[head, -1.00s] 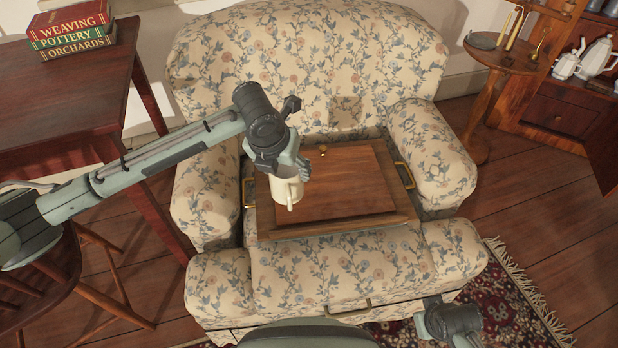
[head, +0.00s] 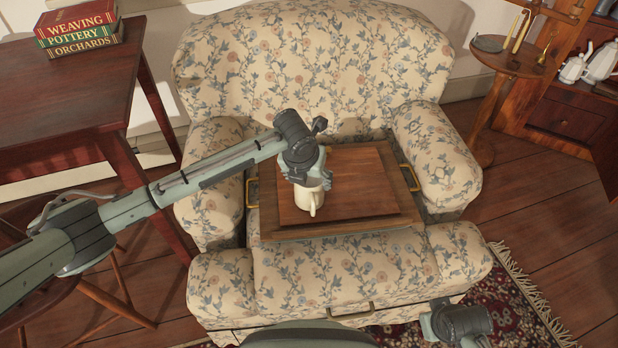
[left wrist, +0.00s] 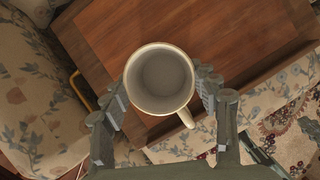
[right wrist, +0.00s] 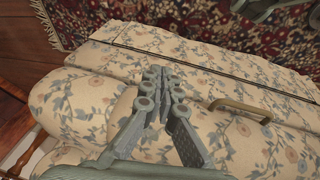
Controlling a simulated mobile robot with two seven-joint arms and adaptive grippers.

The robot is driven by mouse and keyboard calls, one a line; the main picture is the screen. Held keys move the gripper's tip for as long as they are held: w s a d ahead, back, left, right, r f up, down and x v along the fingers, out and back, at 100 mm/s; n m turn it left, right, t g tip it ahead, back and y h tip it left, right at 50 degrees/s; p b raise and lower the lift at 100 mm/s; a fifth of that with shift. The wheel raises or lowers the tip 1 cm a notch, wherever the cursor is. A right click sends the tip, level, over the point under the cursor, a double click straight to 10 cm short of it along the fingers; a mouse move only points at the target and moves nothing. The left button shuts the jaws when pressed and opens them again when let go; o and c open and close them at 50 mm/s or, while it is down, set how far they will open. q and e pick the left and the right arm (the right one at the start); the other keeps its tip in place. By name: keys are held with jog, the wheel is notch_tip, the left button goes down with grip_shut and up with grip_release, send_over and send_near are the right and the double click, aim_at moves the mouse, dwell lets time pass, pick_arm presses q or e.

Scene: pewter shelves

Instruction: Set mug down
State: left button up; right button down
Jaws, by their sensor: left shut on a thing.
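The cream mug (head: 307,199) is upright in my left gripper (head: 309,181), over the left part of the wooden tray (head: 365,218) on the armchair. In the left wrist view the mug (left wrist: 160,80) shows its empty inside, and the fingers of the left gripper (left wrist: 163,88) close on its two sides. Its handle points toward the front edge of the tray. I cannot tell whether its base touches the board. My right gripper (right wrist: 161,78) is empty, its fingertips close together, above the front of the chair seat.
The flowered armchair (head: 330,275) has raised arms on both sides of the tray. The tray has brass handles (head: 409,178) at its sides. A table (head: 60,105) with stacked books (head: 80,30) stands left. A small round table (head: 505,60) stands right. The board's right part is clear.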

pick_arm(q)
jog(key=o, duration=1.4)
pick_arm(e)
jog(key=shift+f, duration=0.15)
pick_arm(q)
jog(key=p+v, duration=0.1)
jog(key=v, duration=1.1)
pick_arm(e)
jog(key=shift+s+f, duration=0.2)
jog(key=shift+f, duration=1.05)
